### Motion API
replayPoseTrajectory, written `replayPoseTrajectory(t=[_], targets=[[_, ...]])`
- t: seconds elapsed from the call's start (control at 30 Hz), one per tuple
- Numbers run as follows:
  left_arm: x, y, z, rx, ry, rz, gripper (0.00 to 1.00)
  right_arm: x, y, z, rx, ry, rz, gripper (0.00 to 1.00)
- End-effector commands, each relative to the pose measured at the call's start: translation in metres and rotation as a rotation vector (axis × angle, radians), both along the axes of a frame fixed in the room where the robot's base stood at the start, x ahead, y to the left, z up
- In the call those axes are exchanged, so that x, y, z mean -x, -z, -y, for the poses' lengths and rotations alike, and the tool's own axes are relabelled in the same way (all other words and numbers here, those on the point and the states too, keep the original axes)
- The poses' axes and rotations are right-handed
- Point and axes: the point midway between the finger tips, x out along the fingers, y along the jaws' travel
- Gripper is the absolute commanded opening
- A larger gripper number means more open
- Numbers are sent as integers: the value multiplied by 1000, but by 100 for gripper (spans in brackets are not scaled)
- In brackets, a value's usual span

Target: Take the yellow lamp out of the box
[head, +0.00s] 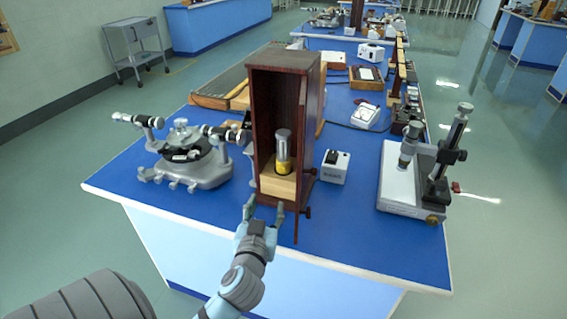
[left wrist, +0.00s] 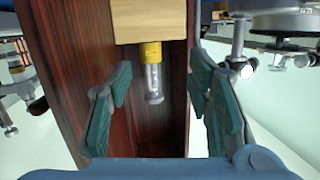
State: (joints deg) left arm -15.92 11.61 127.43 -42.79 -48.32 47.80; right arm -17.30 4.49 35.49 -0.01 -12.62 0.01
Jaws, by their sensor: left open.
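The yellow lamp (head: 283,152) stands upright inside the open-fronted dark wooden box (head: 262,108), on a pale wood block (head: 277,186). It has a yellow base and a clear, silvery upper part. In the left wrist view the lamp (left wrist: 152,68) shows upside down, between and beyond my fingers, with the pale block (left wrist: 150,20) above it. My left gripper (head: 263,207) is open and empty, in front of the box and lower than the lamp. The left wrist view also shows its spread fingers (left wrist: 160,108), apart from the lamp. My right gripper is not in view.
A grey spectrometer (head: 190,160) stands left of the box on the blue bench (head: 130,185). A small white switch box (head: 335,167) stands close to its right. A stand with a grey base (head: 405,180) is farther right. The front right of the bench is clear.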

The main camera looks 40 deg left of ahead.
Motion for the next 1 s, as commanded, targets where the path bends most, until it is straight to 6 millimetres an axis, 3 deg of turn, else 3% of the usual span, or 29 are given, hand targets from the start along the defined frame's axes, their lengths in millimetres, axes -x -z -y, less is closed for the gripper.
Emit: replayPoseTrajectory(t=[0.1,0.2,0.4,0.8,1.0], targets=[[-22,-33,0,-35,30,147,46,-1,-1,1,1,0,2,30],[-41,-42,-7,-43,41,179,46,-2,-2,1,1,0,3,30],[-87,-41,-33,-42,38,176,46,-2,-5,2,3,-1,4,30],[-145,-39,-63,-40,38,173,46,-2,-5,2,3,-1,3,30],[-150,-39,-66,-38,39,172,46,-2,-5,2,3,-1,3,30]])
